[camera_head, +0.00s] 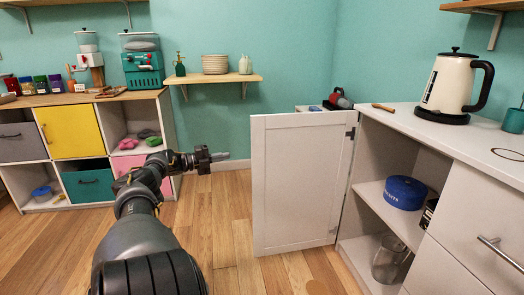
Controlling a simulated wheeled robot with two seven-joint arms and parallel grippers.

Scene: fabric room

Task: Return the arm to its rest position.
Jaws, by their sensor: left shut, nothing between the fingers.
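My left arm comes up from the bottom left in the head view and stretches forward over the wooden floor. My left gripper (218,157) is at its far end, pointing right, shut and empty. It is in front of the teal wall, to the left of the open white cabinet door (300,185), with a gap between them in the picture. My right arm and gripper are not in view.
The door stands open from a white cabinet holding a blue round tin (405,192) and a glass jar (389,258). A cream kettle (448,85) stands on the counter (400,115). Coloured cubbies (72,130) stand at the left. Floor (225,225) between is clear.

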